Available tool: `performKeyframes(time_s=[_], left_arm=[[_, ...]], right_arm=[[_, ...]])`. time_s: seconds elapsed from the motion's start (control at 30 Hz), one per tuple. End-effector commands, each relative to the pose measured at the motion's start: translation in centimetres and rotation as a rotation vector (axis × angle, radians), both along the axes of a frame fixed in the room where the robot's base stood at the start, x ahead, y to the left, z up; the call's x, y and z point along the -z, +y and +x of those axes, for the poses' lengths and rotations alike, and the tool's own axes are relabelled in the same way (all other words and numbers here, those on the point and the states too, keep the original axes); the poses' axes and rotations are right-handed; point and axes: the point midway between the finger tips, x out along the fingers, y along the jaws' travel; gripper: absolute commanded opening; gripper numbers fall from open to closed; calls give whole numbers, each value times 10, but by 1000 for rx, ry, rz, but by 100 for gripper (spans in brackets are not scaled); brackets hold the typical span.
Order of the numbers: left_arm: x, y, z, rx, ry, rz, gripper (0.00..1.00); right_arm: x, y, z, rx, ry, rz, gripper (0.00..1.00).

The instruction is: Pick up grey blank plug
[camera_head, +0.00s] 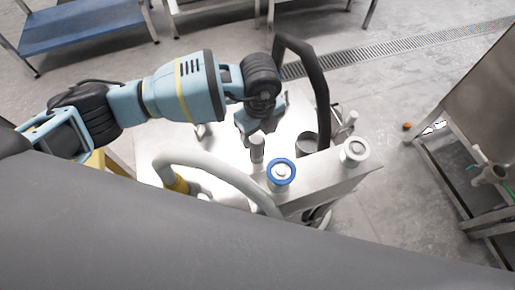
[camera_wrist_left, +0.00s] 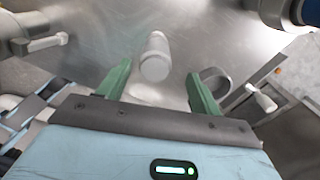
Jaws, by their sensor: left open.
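A grey cylinder, which looks like the grey blank plug (camera_head: 257,148), stands on the metal top of the machine, just below my left gripper (camera_head: 262,118). In the left wrist view the plug (camera_wrist_left: 154,56) shows as a pale grey cylinder with a rounded end. It lies ahead of and between the two green fingers of my left gripper (camera_wrist_left: 160,88). The fingers are spread apart, with visible gaps on both sides of the plug. I cannot tell how far it reaches between them. My right gripper is in neither view.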

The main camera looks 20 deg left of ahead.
Motion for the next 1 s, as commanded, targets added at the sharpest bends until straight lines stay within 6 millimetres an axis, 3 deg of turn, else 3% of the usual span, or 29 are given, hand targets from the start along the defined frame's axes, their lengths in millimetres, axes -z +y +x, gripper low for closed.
performKeyframes(time_s=[0.27,0.6,0.9,1.0], left_arm=[[13,2,-1,1,1,1,65],[55,6,-6,1,1,1,65],[58,6,-5,2,0,0,65],[58,6,-5,2,0,0,53]], right_arm=[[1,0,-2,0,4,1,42],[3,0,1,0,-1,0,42],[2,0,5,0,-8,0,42],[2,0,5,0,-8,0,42]])
